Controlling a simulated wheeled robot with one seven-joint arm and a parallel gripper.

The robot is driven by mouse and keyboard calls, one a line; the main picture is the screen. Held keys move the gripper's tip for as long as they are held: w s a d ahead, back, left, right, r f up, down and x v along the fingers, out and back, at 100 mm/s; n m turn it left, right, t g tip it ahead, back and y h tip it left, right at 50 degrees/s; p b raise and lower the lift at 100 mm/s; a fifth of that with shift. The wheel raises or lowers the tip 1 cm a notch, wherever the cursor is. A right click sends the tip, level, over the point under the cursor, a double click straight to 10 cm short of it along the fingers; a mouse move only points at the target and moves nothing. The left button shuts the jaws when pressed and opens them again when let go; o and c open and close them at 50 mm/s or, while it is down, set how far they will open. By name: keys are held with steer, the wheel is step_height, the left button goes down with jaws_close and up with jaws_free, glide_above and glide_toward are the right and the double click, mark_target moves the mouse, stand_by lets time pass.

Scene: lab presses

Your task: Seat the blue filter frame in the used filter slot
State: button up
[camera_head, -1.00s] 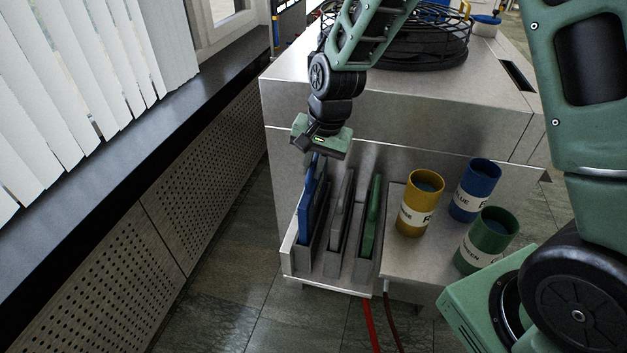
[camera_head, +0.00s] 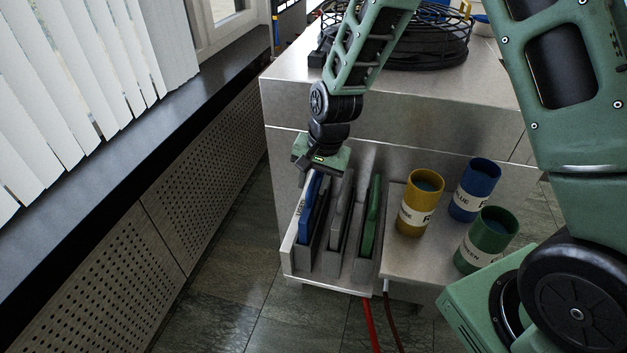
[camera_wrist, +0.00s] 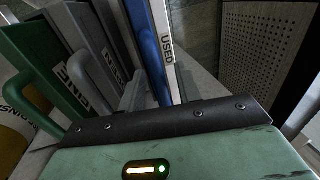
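The blue filter frame (camera_head: 309,212) stands upright in the leftmost slot of the metal rack. In the wrist view the blue frame (camera_wrist: 147,50) runs beside a pale rack wall marked USED (camera_wrist: 168,50). My gripper (camera_head: 318,168) is directly above the frame, at its upper end.
A grey frame (camera_head: 340,212) and a green frame (camera_head: 372,217) stand in the neighbouring slots. Yellow (camera_head: 420,203), blue (camera_head: 474,190) and green (camera_head: 487,240) cups stand on the shelf to the right. A perforated wall panel (camera_head: 215,150) is to the left.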

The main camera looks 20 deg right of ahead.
steer(key=shift+r, duration=0.1)
step_height(320, 180, up, 11)
steer(key=s+d, duration=0.1)
steer(key=d, duration=0.1)
steer(key=s+a+r+n, duration=0.1)
steer(key=s+a+n, duration=0.1)
steer(key=s+n, duration=0.3)
steer(key=s+a+r+n+g, duration=0.1)
steer(key=s+a+n, duration=0.2)
steer(key=s, duration=0.9)
steer(key=s+a+r+n+h, duration=0.1)
steer(key=s+a+n, duration=0.2)
steer(key=s+n, duration=0.4)
steer(key=shift+s+r, duration=0.35)
steer(key=shift+s, duration=0.35)
